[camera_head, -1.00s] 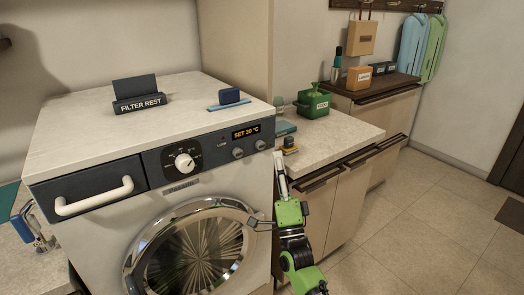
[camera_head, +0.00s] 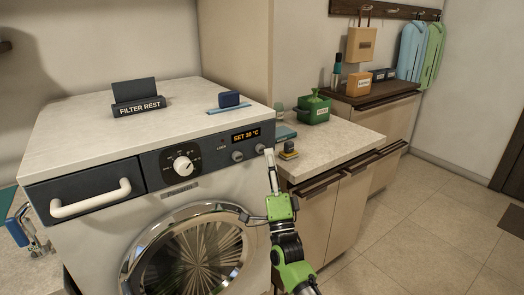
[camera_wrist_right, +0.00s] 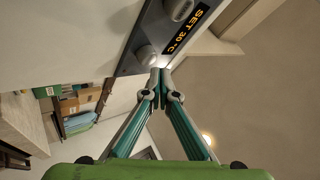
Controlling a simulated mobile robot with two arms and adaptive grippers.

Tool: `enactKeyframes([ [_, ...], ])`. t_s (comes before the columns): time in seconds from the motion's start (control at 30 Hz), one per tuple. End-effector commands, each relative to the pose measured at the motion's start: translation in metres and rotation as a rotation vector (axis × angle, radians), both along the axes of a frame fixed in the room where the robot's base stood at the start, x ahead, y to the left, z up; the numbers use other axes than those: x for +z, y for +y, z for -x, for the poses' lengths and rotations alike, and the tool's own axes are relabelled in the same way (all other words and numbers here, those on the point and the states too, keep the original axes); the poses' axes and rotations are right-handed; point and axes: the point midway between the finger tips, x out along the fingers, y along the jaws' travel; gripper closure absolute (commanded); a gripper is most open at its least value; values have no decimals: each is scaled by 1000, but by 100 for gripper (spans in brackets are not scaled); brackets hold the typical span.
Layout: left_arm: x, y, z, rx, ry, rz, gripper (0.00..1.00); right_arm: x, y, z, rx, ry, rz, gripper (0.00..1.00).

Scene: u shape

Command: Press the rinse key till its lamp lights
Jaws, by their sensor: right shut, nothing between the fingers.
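The washing machine (camera_head: 150,185) has a dark control panel with a lit display (camera_head: 246,135) reading "SET 30 °C", also in the right wrist view (camera_wrist_right: 188,32). Two round grey keys sit below it, the left key (camera_head: 237,156) and the right key (camera_head: 259,148). Their labels are too small to read, and I cannot tell which is the rinse key or see a lit lamp. My right gripper (camera_head: 269,153) is shut and empty, its tips just right of the right key. In the right wrist view the gripper (camera_wrist_right: 160,73) points close to a round key (camera_wrist_right: 147,55); contact is unclear. My left gripper is out of view.
A white dial (camera_head: 183,165) and drawer handle (camera_head: 90,199) lie left on the panel. The round door (camera_head: 190,255) is below. A counter (camera_head: 335,140) with a green box (camera_head: 314,109) stands to the right. The floor (camera_head: 400,230) at right is clear.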

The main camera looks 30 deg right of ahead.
Motion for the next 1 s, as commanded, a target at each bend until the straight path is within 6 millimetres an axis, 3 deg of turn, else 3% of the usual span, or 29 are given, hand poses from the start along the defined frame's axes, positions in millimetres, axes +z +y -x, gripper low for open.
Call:
enactKeyframes([
  [1.0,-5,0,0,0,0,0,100,0,0,-5,0,-2,1,100],
])
